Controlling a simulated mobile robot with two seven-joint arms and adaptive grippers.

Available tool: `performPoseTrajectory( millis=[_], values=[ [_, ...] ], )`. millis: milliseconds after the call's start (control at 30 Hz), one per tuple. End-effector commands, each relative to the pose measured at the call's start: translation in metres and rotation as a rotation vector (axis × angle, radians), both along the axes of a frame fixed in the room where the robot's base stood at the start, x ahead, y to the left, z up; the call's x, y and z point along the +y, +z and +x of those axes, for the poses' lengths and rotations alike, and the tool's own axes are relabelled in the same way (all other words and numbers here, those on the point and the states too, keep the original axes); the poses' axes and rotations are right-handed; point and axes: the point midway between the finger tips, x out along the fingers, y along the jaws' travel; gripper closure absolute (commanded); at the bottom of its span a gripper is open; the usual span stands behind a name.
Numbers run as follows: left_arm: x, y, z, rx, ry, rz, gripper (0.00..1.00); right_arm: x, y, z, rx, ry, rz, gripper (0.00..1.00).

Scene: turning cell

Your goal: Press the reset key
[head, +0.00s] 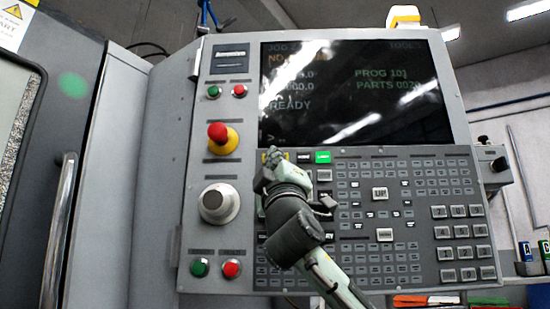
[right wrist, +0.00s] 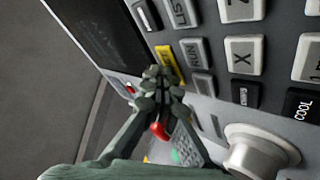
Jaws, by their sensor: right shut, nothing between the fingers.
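The control panel's keypad (head: 365,215) sits under a dark screen (head: 350,95) in the head view. My right gripper (head: 272,156) is shut and empty, its fingertips at the keypad's top left corner. A yellow key (right wrist: 167,60) shows just past the fingertips (right wrist: 160,76) in the right wrist view. The gripper partly covers this key in the head view, and its label cannot be read. I cannot make out a key marked reset. Whether the fingertips touch the yellow key I cannot tell. My left gripper is not in view.
A red mushroom button on a yellow base (head: 219,137) and a round grey dial (head: 214,204) are left of the keypad. Small green and red buttons sit above and below them. A lit green key (head: 323,157) is right of the gripper. A door handle (head: 59,230) is far left.

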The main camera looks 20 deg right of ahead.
Motion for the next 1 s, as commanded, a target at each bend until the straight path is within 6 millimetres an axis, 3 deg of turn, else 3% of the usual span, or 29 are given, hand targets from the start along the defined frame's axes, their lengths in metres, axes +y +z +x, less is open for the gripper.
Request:
performPoseTrajectory(
  millis=[767,1000],
  values=[
    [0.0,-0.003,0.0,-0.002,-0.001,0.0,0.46,0.005,-0.001,-0.014,0.0,-0.001,0.0,1.0],
    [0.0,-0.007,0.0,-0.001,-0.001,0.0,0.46,0.013,-0.001,-0.032,-0.002,0.002,0.001,1.0]
  ],
)
